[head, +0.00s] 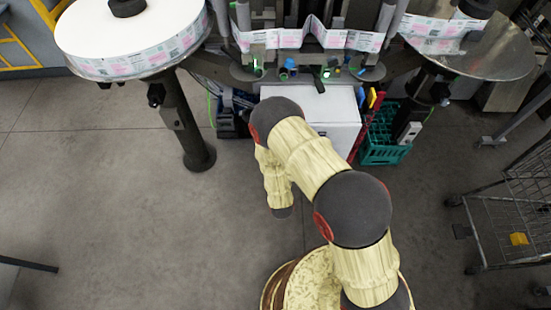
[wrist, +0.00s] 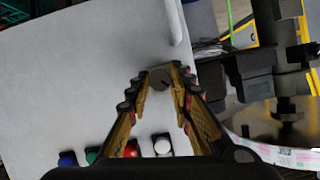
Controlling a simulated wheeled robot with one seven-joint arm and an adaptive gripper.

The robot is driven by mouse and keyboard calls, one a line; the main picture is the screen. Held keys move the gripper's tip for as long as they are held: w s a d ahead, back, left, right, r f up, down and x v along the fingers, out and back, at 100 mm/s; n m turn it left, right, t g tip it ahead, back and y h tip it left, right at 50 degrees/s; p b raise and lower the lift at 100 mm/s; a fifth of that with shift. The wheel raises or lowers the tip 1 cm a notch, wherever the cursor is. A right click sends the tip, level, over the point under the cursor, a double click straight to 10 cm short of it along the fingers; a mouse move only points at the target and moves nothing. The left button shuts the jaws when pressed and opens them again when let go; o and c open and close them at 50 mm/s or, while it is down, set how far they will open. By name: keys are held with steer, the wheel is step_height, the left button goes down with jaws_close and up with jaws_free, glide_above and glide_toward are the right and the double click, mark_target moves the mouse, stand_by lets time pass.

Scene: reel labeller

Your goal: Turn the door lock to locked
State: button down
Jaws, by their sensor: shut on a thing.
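The door lock (wrist: 160,76) is a small round grey knob with a dark mark on its face, in the wrist view. It sits on the pale grey cabinet door (wrist: 90,75). My gripper (wrist: 163,72) is shut on the lock, one fingertip on each side of it. Which setting the lock points to, I cannot tell. In the head view the white cabinet (head: 325,115) stands under the labeller, partly behind my arm. My gripper and the lock are hidden there.
Blue (wrist: 67,159), green (wrist: 92,155), red (wrist: 131,150) and white (wrist: 161,146) buttons line the door near my gripper. A door handle (wrist: 174,22) is close by. A green crate (head: 383,140) stands right of the cabinet, a labeller leg (head: 185,130) to its left.

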steer(key=n+h, duration=0.1)
steer(key=n, duration=0.1)
steer(key=n+h+b, duration=0.1)
steer(key=n, duration=0.1)
steer(key=n+h+b, duration=0.1)
steer(key=shift+a+f+n+h, duration=0.1)
steer(key=shift+a+n+h, duration=0.15)
steer(key=shift+n+h, duration=0.15)
stand_by(0.4)
steer(key=c, duration=1.6)
jaws_free()
steer(key=v, duration=1.2)
steer(key=shift+a+f, duration=0.1)
steer(key=shift+a, duration=0.1)
